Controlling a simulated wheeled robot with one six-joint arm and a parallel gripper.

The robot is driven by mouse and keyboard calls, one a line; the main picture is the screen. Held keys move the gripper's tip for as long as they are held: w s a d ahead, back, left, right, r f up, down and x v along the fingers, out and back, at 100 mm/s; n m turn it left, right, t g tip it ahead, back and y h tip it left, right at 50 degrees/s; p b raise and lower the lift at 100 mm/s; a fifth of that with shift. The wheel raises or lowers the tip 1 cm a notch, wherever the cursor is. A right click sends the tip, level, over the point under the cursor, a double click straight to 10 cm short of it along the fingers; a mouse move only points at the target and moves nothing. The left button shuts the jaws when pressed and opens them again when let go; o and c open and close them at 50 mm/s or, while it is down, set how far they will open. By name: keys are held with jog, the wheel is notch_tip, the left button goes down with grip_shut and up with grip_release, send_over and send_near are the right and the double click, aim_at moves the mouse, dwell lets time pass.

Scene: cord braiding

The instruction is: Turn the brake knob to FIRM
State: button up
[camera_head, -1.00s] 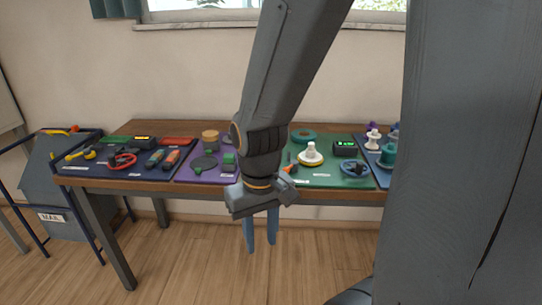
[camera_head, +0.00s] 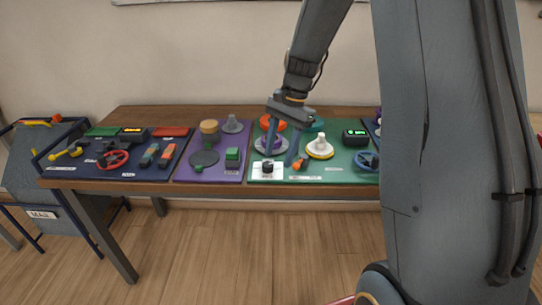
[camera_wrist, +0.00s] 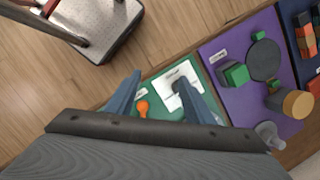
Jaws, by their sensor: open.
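A dark knob (camera_head: 267,168) sits on a white plate (camera_head: 278,177) at the front left of the green mat (camera_head: 340,170). I take it for the brake knob, but the labels are too small to read. My gripper (camera_head: 274,155) is open and points down over this part of the green mat, with nothing between its fingers. I cannot tell how far above the knob the fingertips are.
An orange-tipped lever (camera_head: 299,164) stands just right of the knob. A white and yellow spool (camera_head: 319,147), a blue handwheel (camera_head: 367,161) and a display box (camera_head: 355,135) share the mat. A purple mat (camera_head: 208,170) lies to the left. The floor in front is clear.

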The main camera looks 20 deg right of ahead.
aim_at(268, 164)
jog(key=w+d+m+y, duration=0.1)
jog(key=w+d+m, duration=0.1)
jog(key=w+m, duration=0.35)
jog(key=shift+n+y, duration=0.3)
jog(key=shift+n, duration=0.45)
jog(key=shift+w+p+x, duration=0.2)
jog(key=shift+p+x, duration=0.2)
jog(key=shift+x, duration=0.9)
jog(key=shift+w+p+x, duration=0.2)
jog(key=shift+p+x, duration=0.25)
jog(key=shift+x, duration=0.9)
jog(key=shift+w+p+x, duration=0.2)
jog(key=shift+p+x, duration=0.2)
jog(key=shift+x, duration=0.9)
jog(key=shift+a, duration=0.1)
jog(key=c, duration=1)
jog(key=shift+c, duration=0.2)
